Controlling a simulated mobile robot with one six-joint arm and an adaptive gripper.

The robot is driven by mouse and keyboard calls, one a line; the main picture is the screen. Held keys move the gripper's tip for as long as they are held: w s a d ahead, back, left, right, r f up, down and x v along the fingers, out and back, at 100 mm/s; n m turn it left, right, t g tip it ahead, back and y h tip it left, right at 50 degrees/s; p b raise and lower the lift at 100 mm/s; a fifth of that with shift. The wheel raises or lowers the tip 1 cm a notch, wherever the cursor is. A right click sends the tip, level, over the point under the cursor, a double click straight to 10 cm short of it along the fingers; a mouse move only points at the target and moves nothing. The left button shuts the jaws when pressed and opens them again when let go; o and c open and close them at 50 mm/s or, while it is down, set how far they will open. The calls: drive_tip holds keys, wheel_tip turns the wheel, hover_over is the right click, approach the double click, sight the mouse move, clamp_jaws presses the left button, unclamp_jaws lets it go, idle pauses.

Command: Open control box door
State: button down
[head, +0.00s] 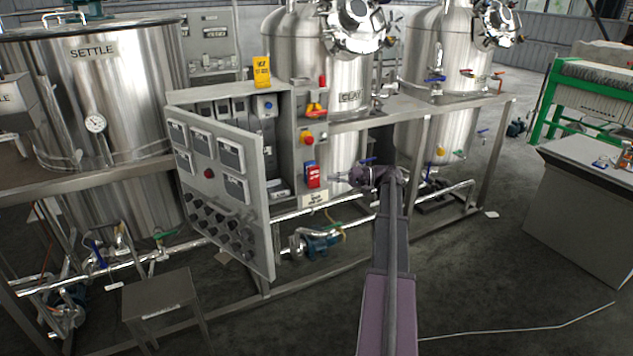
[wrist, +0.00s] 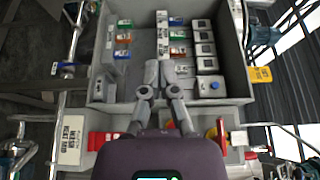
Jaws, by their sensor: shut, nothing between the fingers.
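The grey control box (head: 293,130) stands in front of the tanks. Its door (head: 222,150), with display windows and rows of dark knobs, stands ajar, its right edge swung out from the box. Breakers and modules inside show behind it. My gripper (head: 334,178) is to the right of the box, near the red-and-blue switch, clear of the door. In the wrist view my gripper (wrist: 159,80) has its fingers together and empty, in front of the box side, with the box interior (wrist: 148,45) beyond. I cannot tell whether the fingertips touch anything.
A yellow tag (head: 261,72) stands on the box top. Red and yellow switches (head: 307,138) sit on the box's right part. A small stool (head: 160,300) stands at front left. Pipes and a pump (head: 318,243) lie below. Open floor is at front right.

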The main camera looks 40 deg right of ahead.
drive_tip(key=w+a, duration=0.3)
drive_tip(key=a, duration=0.8)
idle(0.6)
